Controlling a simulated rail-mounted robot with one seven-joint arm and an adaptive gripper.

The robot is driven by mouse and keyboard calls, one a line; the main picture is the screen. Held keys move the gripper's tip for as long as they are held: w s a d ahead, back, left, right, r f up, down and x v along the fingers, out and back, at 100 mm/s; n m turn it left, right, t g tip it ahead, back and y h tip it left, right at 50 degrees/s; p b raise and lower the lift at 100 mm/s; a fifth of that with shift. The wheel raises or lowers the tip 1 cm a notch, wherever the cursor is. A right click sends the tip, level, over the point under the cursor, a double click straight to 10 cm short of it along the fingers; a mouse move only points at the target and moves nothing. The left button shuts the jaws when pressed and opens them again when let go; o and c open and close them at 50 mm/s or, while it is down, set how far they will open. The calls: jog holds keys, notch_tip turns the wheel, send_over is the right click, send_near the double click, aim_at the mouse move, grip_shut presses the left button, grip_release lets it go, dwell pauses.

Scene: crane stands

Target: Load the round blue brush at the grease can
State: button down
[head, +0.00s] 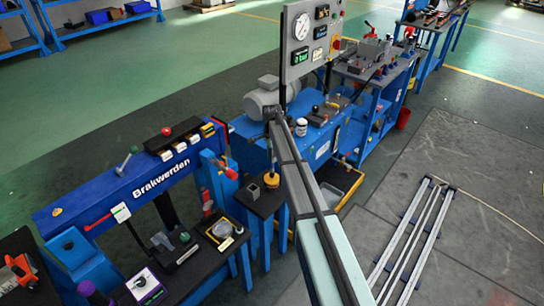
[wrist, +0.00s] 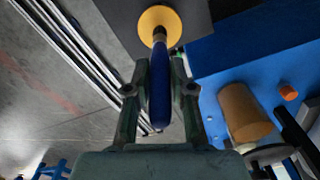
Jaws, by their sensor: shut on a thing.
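In the wrist view my gripper (wrist: 159,92) is shut on the blue handle of the round brush (wrist: 158,75). The handle lies between the two fingers, and its far end points at a round yellow disc (wrist: 146,18), which looks like the open top of the grease can. The brush's bristle end overlaps the disc; I cannot tell how deep it sits. In the head view a small yellow can (head: 271,181) stands on a dark stand top, under the end of my arm. The gripper and brush are hard to make out there.
A small grey block (head: 254,191) sits left of the can. A blue bench with a motor (head: 262,98) and a gauge panel (head: 305,40) stand behind. The wrist view shows a brown cylinder (wrist: 243,112) and an orange knob (wrist: 288,92) on a blue surface at right.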

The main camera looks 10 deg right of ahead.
jog(key=shift+f, duration=0.55)
dwell(1.4)
jog(key=shift+r, duration=0.1)
jog(key=shift+r+p, duration=1.3)
jog(key=shift+r, duration=2.15)
